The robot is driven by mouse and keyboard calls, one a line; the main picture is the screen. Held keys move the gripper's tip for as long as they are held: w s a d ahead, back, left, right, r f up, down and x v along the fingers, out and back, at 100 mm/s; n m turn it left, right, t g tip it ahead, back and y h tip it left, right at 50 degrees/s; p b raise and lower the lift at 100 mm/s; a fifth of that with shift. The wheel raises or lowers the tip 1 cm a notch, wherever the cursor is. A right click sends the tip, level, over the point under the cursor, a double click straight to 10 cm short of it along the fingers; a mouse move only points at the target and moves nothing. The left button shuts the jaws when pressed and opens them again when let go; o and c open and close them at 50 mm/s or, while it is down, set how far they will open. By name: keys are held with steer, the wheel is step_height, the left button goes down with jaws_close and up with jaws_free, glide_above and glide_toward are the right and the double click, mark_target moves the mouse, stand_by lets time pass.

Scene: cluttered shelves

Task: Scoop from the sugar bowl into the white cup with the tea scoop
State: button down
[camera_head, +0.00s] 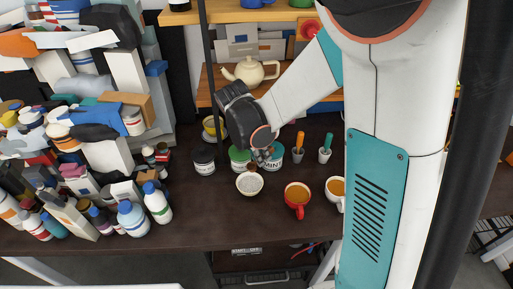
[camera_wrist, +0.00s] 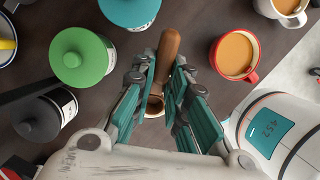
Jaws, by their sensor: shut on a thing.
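My gripper (camera_wrist: 165,95) is shut on the tea scoop (camera_wrist: 168,50), whose brown wooden handle stands between the fingers. The scoop's head is hard to make out low between the fingers. The sugar bowl (camera_head: 250,184), small and pale with white contents, stands just in front of and below my gripper (camera_head: 262,150) in the head view. In the wrist view the fingers largely hide it. The white cup (camera_head: 336,187), filled with orange-brown tea, stands to the right, partly behind my arm; it also shows at the top right of the wrist view (camera_wrist: 288,8).
A red cup (camera_head: 297,195) of tea stands between bowl and white cup. Green (camera_head: 240,157), teal (camera_wrist: 130,10) and dark (camera_head: 204,163) jars stand close by. Small pots with orange and teal handles (camera_head: 325,150) stand behind. Bottles crowd the left; the front table middle is clear.

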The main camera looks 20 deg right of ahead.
mark_target(251, 166)
steer(key=shift+s+a+f+h+b, duration=0.2)
steer(key=shift+a+f+h+b, duration=0.15)
steer(key=shift+f+h+b, duration=0.2)
steer(key=f+h+b, duration=0.1)
steer(key=a+f+b, duration=0.1)
steer(key=b, duration=0.1)
steer(key=f+t+h+b, duration=0.1)
steer(key=shift+s+a+f+h+b, duration=0.1)
steer(key=shift+a+f+h+b, duration=0.05)
steer(key=shift+a+h+b, duration=0.2)
steer(key=shift+s+a+f+b, duration=0.15)
steer(key=shift+f+b, duration=0.4)
steer(key=shift+f, duration=0.3)
steer(key=shift+w+a+f+b, duration=0.1)
steer(key=shift+f+b, duration=0.4)
steer(key=shift+f, duration=0.35)
steer(key=shift+s, duration=0.1)
steer(key=shift+a+y, duration=0.1)
steer(key=shift+y, duration=0.3)
